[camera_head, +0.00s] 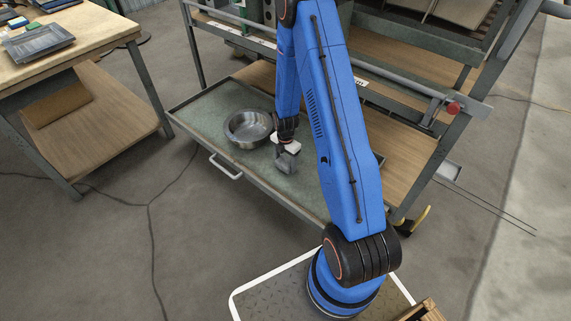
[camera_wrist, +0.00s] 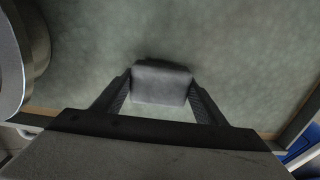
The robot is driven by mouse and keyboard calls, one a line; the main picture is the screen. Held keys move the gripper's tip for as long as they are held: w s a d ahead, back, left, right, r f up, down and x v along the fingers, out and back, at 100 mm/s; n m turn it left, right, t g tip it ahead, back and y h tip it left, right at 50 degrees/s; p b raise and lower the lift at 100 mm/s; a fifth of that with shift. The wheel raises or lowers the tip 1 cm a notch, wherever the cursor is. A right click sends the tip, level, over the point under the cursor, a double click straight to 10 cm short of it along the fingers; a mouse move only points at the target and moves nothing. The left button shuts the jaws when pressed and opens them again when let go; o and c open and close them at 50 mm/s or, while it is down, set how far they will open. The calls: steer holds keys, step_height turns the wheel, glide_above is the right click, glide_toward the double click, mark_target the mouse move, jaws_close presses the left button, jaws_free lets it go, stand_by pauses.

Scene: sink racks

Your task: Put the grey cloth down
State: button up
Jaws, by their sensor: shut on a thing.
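The grey cloth (camera_wrist: 162,84) is a small folded-looking block held between the two fingers of my gripper (camera_wrist: 160,98) in the wrist view. In the head view my gripper (camera_head: 286,160) hangs over a green-grey drawer surface (camera_head: 205,108), just right of a round metal bowl (camera_head: 248,127). The cloth's grey shape shows at the fingertips, low over the surface. I cannot tell whether it touches the surface. The bowl's rim (camera_wrist: 38,50) shows at the left edge of the wrist view.
The drawer's front edge has a handle (camera_head: 226,168). The metal rack (camera_head: 470,105) rises behind, with wooden shelves. A wooden table (camera_head: 100,38) with a grey tray (camera_head: 38,43) stands at the left.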

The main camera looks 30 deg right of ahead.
steer(key=shift+f, duration=0.45)
steer(key=shift+f, duration=0.55)
